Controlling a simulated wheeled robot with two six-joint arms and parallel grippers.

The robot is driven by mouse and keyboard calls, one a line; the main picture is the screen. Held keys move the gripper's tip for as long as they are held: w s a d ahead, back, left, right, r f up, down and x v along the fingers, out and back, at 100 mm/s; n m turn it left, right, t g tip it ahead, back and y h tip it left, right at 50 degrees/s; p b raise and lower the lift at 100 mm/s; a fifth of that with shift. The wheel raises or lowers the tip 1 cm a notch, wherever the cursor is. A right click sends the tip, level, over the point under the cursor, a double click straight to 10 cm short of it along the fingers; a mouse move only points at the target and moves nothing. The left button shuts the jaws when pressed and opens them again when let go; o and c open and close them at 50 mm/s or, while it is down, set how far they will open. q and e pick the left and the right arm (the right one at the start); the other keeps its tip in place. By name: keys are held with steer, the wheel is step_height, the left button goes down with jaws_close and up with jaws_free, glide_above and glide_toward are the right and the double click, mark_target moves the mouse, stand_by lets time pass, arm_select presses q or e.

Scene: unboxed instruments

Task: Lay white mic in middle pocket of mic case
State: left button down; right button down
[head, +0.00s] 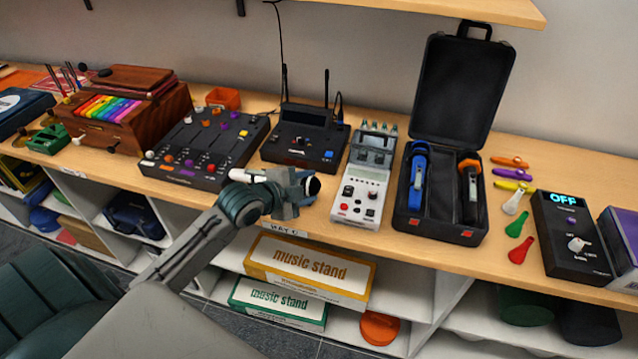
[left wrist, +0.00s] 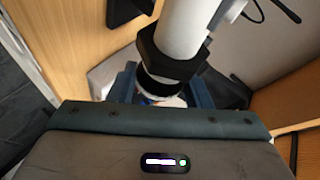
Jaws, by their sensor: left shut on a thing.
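The white mic (head: 248,176) is held in my left gripper (head: 293,190), above the front edge of the counter. It lies roughly level in the head view, its white body to the left and a dark end to the right. In the left wrist view, the white mic (left wrist: 186,32) rises from between the fingers, which grip near its black collar. The mic case (head: 400,222) stands open to the right, lid upright at the back. A blue mic (head: 417,180) is in its left pocket and an orange-banded mic (head: 469,190) in its right. The middle pocket (head: 441,195) is empty. My right gripper is out of view.
A white device (head: 358,195) with a raised lid stands between my gripper and the case. A black receiver (head: 300,140) with antennas and a mixer (head: 205,150) stand further left. Coloured clips and a black box reading OFF (head: 568,225) are right of the case.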

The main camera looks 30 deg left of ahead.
arm_select(q)
steer(key=w, duration=0.3)
steer(key=shift+w+d+f+p, duration=0.1)
steer(key=shift+d+p, duration=0.15)
steer(key=shift+p, duration=0.05)
steer(key=shift+w, duration=0.35)
steer(key=shift+w+d+p, duration=0.2)
steer(key=shift+w+p, duration=0.25)
steer(key=shift+w, duration=0.1)
steer(key=shift+s+f+p, duration=0.15)
steer(key=shift+f+p, duration=0.25)
steer(key=shift+f, duration=0.55)
steer(key=shift+f+p, duration=0.3)
steer(key=shift+f, duration=0.35)
steer(key=c, duration=0.7)
jaws_free()
steer(key=shift+f, duration=0.1)
steer(key=shift+c, duration=0.2)
